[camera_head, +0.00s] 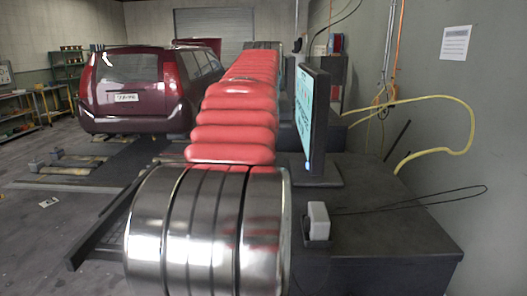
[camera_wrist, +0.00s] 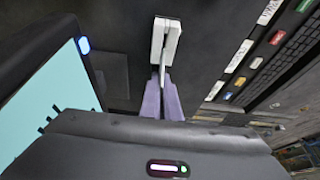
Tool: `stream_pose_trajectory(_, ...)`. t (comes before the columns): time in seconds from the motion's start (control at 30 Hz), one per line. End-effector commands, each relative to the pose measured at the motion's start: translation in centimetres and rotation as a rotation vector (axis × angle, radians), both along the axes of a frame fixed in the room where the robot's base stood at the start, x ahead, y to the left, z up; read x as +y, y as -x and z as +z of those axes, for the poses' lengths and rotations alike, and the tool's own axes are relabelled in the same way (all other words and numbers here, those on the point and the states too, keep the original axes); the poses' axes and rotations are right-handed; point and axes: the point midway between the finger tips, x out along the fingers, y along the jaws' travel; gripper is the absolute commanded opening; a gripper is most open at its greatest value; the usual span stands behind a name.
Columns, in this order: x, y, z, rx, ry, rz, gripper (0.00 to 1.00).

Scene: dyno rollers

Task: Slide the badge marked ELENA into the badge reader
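In the wrist view my gripper (camera_wrist: 162,84) has two purple fingers close together around a thin pale card seen edge-on, the badge (camera_wrist: 163,72). Its face is turned away, so the name on it cannot be read. Just beyond the fingertips is a white slotted block, the badge reader (camera_wrist: 157,40), on a dark surface. The badge's far edge lines up with the slot and appears to reach it; how deep it sits cannot be told.
A monitor (camera_wrist: 60,85) with a lit screen is close on the left in the wrist view. Small labelled strips (camera_wrist: 243,55) and a keyboard (camera_wrist: 290,55) lie on the right. The head view shows a monitor (camera_head: 313,115), a small white box (camera_head: 318,220) and a maroon car (camera_head: 140,90).

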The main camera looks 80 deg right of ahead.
Motion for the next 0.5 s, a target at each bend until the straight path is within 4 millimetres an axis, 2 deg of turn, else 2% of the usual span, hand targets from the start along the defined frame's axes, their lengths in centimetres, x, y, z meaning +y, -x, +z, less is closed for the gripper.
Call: stream_pose_trajectory(0.5, 0.02, 0.06, -0.39, 0.000, -0.002, -0.001, 0.00)
